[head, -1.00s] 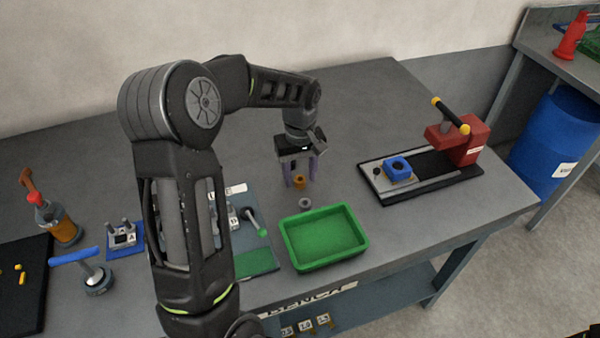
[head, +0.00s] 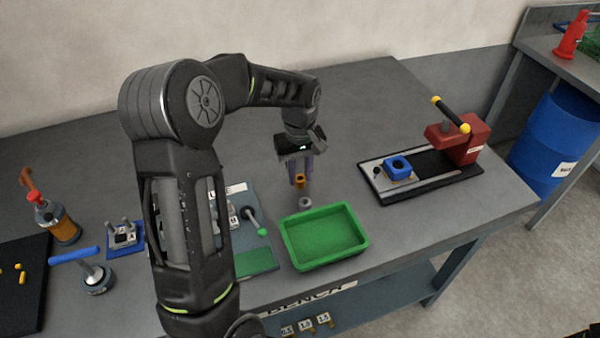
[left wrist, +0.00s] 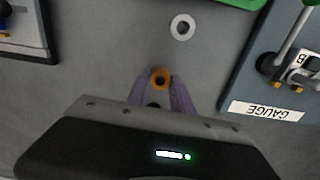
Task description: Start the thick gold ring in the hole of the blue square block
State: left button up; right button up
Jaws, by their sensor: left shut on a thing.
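The thick gold ring (head: 299,181) is between the fingertips of my left gripper (head: 300,172), which is shut on it. It also shows in the left wrist view (left wrist: 160,78), between the purple fingers, with its hole facing the camera. In the head view the ring is at or just above the bench top; the exact gap cannot be told. The blue square block (head: 398,167), with a round hole in its top, sits on the plate of the red press to the right, well apart from the gripper. My right gripper is not in view.
A grey ring (head: 305,202) lies on the bench near the gripper, and it also shows in the left wrist view (left wrist: 182,27). A green tray (head: 286,246) stands in front. The red press (head: 468,140) rises behind the block. Bench between gripper and press is clear.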

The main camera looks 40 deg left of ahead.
pick_arm(q)
grip_shut()
jog(key=shift+r, duration=0.15)
jog(key=shift+r+p, duration=1.8)
jog(key=shift+r, duration=0.6)
jog(key=shift+a, duration=0.15)
